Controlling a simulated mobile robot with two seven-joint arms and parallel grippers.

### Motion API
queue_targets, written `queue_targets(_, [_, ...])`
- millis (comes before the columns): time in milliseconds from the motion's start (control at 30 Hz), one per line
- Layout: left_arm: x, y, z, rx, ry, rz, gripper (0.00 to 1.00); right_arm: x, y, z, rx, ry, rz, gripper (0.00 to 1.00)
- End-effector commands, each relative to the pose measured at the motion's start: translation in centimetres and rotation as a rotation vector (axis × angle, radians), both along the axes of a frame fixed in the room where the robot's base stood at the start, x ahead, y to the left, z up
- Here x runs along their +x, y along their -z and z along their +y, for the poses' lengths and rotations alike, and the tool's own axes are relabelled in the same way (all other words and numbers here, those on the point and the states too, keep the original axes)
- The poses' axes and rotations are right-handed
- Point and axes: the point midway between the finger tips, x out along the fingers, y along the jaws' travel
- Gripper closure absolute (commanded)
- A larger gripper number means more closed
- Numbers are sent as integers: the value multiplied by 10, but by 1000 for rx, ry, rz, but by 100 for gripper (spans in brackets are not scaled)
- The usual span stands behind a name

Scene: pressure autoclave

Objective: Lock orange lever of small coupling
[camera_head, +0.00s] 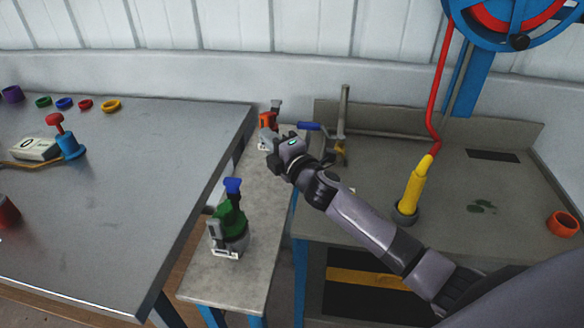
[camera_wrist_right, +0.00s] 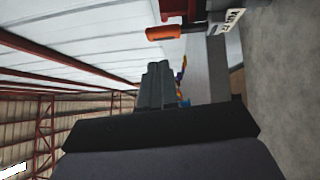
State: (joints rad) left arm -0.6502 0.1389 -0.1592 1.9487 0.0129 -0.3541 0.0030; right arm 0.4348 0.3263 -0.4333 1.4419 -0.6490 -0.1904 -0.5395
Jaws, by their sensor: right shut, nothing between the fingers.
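The small coupling stands at the far end of the narrow grey bench, with its orange lever (camera_head: 266,120) showing just beyond my right gripper (camera_head: 270,153). In the right wrist view the orange lever (camera_wrist_right: 167,33) sticks out sideways at the top, beside a white label (camera_wrist_right: 233,18). The fingers of my right gripper (camera_wrist_right: 158,84) are shut with nothing between them. They look apart from the lever. The gripper and wrist hide part of the coupling's near side in the head view. My left gripper is in neither view.
A green coupling with a blue lever (camera_head: 232,187) stands nearer on the narrow bench (camera_head: 262,195). A blue-handled valve with an upright pipe (camera_head: 342,120) and a yellow-sleeved red hose (camera_head: 414,185) are to the right. A grey table (camera_head: 130,220) lies left.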

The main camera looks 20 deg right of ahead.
Motion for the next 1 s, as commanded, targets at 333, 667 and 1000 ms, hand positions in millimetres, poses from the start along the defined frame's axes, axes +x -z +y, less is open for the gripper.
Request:
queue_targets(333, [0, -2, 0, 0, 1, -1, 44, -47, 2, -10, -2, -1, 1, 100])
queue_targets(667, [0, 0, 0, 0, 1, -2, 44, -89, 3, -19, -1, 0, 1, 100])
queue_targets(1000, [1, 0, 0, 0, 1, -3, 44, -98, 2, -20, -1, 1, 1, 100])
